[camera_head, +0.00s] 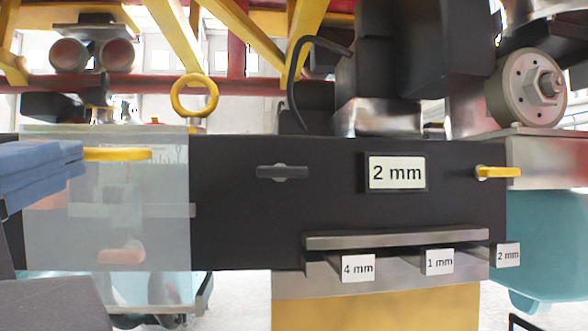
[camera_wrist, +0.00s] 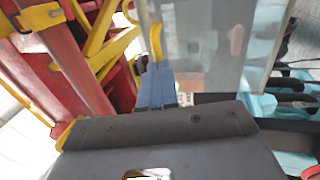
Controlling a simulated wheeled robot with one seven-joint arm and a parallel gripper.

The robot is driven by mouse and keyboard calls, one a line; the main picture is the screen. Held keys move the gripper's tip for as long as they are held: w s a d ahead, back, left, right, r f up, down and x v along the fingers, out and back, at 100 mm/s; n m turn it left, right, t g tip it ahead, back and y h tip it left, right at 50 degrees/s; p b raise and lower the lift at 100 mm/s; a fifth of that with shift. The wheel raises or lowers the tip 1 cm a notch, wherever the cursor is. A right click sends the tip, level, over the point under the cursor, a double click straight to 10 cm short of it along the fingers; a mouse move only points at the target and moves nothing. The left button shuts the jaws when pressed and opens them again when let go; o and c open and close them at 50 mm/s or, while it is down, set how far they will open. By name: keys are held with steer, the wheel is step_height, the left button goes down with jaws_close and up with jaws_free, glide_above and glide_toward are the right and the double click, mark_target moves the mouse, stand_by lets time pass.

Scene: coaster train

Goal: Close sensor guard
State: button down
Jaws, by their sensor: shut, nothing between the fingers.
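The sensor guard seems to be the clear, frosted panel (camera_head: 150,230) at the left of the head view, in front of the left end of the black plate. A yellow handle (camera_head: 118,154) lies across its upper part. The panel also fills the upper middle of the wrist view (camera_wrist: 205,40), with the handle (camera_wrist: 157,42) at its left edge. My gripper (camera_head: 80,160) has blue fingers, shut and empty, with their tips at the handle's left end. In the wrist view the fingertips (camera_wrist: 156,66) are just below the handle; I cannot tell whether they touch. A blurred reddish shape shows through the panel.
The black plate (camera_head: 240,215) carries a dark latch (camera_head: 283,172), a "2 mm" label (camera_head: 397,172) and a small yellow lever (camera_head: 498,172). A metal rack (camera_head: 395,240) with thickness tags is below. A yellow ring (camera_head: 195,96) stands above the panel's right edge.

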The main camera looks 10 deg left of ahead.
steer(key=shift+w+a+r+p, duration=0.15)
steer(key=shift+w+r+p, duration=0.45)
steer(key=shift+w+p, duration=0.3)
steer(key=shift+s+f, duration=0.1)
steer(key=shift+s, duration=0.05)
